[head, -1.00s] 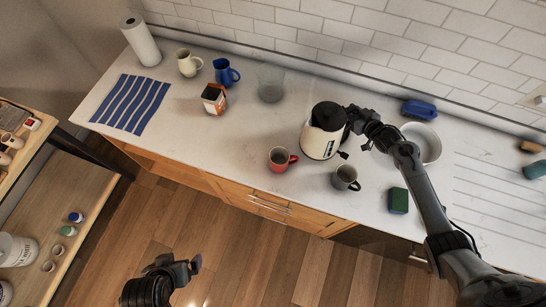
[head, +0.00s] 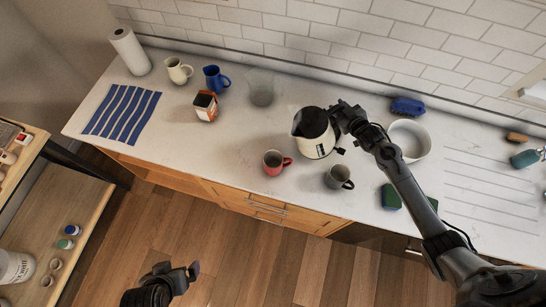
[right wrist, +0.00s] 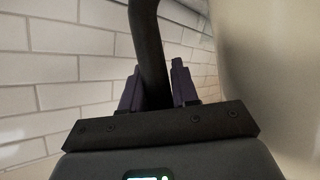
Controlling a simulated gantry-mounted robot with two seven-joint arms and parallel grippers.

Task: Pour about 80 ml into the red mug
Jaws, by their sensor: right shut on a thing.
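A cream kettle (head: 318,147) with a black lid is held at its black handle by my right gripper (head: 338,115), which comes from the right. The kettle leans left, its spout pointing toward the red mug (head: 270,165). The mug stands upright on the counter, left of and in front of the kettle, handle to the right. I see no stream of liquid, and the mug's fill is too small to tell. In the right wrist view the dark handle (right wrist: 150,55) sits between both fingers. My left gripper (head: 182,272) hangs low over the floor, away from the counter; its jaw opening is unclear.
A grey mug (head: 339,177) stands right of the red mug. A glass jug (head: 261,90), an orange carton (head: 205,107) and blue jug (head: 214,79) stand left.

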